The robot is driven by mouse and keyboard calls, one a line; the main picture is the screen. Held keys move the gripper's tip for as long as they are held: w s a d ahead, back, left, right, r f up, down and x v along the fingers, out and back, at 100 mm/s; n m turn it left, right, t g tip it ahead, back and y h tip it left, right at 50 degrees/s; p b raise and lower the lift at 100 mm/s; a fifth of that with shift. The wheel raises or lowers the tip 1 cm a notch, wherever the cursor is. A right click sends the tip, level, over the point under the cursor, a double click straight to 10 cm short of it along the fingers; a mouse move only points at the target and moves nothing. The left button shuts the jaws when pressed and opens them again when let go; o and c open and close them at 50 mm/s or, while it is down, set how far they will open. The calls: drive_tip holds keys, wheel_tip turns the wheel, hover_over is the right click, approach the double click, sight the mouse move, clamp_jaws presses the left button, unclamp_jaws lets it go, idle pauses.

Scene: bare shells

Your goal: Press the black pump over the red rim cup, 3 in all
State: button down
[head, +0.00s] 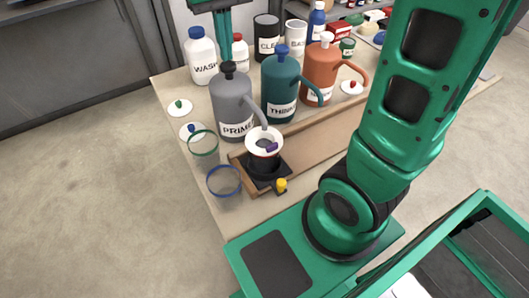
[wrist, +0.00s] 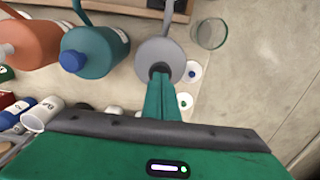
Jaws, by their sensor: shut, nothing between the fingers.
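My gripper (head: 226,58) is shut and empty, pointing down right over the black pump (head: 228,70) of the grey PRIME bottle (head: 232,105). In the wrist view its fingertips (wrist: 160,78) overlap the black pump (wrist: 160,69), and I cannot tell whether they touch. The grey bottle's spout reaches over a white-topped cup (head: 258,135) in a black holder (head: 266,180). A green-rimmed glass cup (head: 203,143) and a blue-rimmed one (head: 224,181) stand left of the holder.
A teal bottle (head: 281,90) with a blue top and an orange bottle (head: 320,75) with a white top stand right of the grey one. A WASH bottle (head: 203,60) stands behind. Lids with green (head: 179,108), blue (head: 192,131) and red (head: 351,87) knobs lie on the table.

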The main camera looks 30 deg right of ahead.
drive_tip(key=shift+f, duration=0.15)
idle(0.5)
drive_tip(key=shift+f, duration=1.25)
drive_tip(key=shift+r, duration=1.35)
drive_tip(key=shift+f, duration=0.25)
drive_tip(key=shift+f, duration=1.1)
drive_tip(key=shift+r, duration=1.35)
